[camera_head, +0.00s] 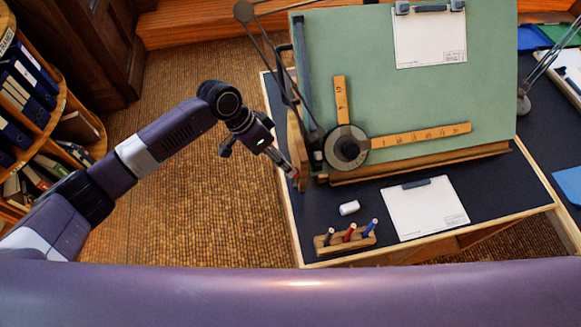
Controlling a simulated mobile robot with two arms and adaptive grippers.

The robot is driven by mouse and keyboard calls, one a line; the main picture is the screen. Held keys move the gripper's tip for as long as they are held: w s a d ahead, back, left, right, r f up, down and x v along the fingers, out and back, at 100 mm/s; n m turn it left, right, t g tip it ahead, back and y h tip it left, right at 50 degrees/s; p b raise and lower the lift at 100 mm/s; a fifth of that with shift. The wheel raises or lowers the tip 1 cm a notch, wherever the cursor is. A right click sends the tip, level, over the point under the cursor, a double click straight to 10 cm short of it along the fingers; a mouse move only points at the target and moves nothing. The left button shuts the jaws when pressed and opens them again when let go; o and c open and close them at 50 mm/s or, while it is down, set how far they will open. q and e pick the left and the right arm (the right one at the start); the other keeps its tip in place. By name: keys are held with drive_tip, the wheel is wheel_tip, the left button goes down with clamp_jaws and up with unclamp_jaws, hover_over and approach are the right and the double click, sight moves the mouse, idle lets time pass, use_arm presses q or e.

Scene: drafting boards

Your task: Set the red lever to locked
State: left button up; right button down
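The green drafting board (420,105) stands tilted on a dark-topped desk. My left gripper (290,170) reaches in from the left, at the lower left side of the board, beside its wooden side support (294,135). A small reddish bit shows right at the fingertips; it may be the red lever, but it is too small and covered to tell its setting. I cannot tell whether the fingers are open, shut or touching it. My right gripper is out of view.
A drafting arm with a round dark head (347,147) and wooden rulers lies on the board. A white eraser (349,208), a wooden pen holder (345,240) and a clipboard (425,208) are on the desk (490,190). A bookshelf (62,95) stands left, with clear floor between.

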use_arm(q)
drive_tip(key=shift+p+x, duration=0.4)
drive_tip(key=shift+x, duration=2.1)
drive_tip(key=shift+r, duration=0.1)
clamp_jaws()
